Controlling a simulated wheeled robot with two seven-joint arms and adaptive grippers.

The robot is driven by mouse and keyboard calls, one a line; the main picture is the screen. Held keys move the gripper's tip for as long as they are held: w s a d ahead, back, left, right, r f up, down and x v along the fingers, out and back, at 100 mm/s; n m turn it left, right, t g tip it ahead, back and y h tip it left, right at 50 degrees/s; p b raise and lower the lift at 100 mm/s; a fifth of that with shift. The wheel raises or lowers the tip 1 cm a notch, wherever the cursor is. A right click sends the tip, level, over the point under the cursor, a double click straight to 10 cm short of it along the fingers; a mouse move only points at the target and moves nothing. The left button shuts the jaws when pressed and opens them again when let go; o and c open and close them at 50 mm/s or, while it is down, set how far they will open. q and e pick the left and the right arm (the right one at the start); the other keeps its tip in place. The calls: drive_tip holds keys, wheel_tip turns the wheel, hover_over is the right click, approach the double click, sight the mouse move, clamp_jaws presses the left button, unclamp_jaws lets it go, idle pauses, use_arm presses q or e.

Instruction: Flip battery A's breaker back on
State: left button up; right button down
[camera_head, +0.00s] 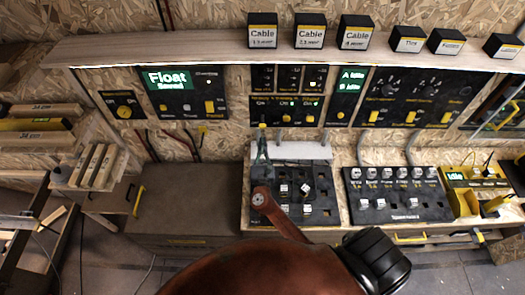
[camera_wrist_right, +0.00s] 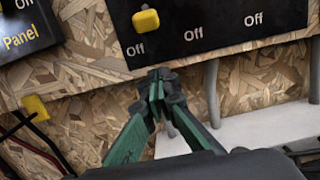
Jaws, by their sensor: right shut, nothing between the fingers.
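The dark breaker panel (camera_head: 285,111) on the plywood wall carries several yellow switches. Its leftmost switch (camera_head: 262,125) sits low. In the right wrist view this yellow switch (camera_wrist_right: 146,20) is just above an "Off" label. The battery names are too small to read, so I cannot tell from lettering which breaker is battery A's. My right gripper (camera_head: 262,138) has green fingers and points up at the panel just below that switch. In the right wrist view its fingertips (camera_wrist_right: 160,76) are together and empty, apart from the switch. My left gripper is out of view.
A shelf (camera_head: 210,48) with black labelled boxes runs above the panels. A lit "A Idle, B Idle" display (camera_head: 348,80) is to the right. A white ledge (camera_head: 304,151) and grey conduits stand below the breakers. A yellow connector (camera_wrist_right: 36,107) hangs on the wall at left.

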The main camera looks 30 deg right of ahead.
sight(263, 122)
drive_tip(key=r, duration=0.1)
drive_tip(key=w+r+p, duration=0.1)
drive_tip(key=d+r+p, duration=0.1)
drive_tip(key=r, duration=0.1)
drive_tip(key=shift+w, duration=0.35)
drive_tip(key=shift+p, duration=0.3)
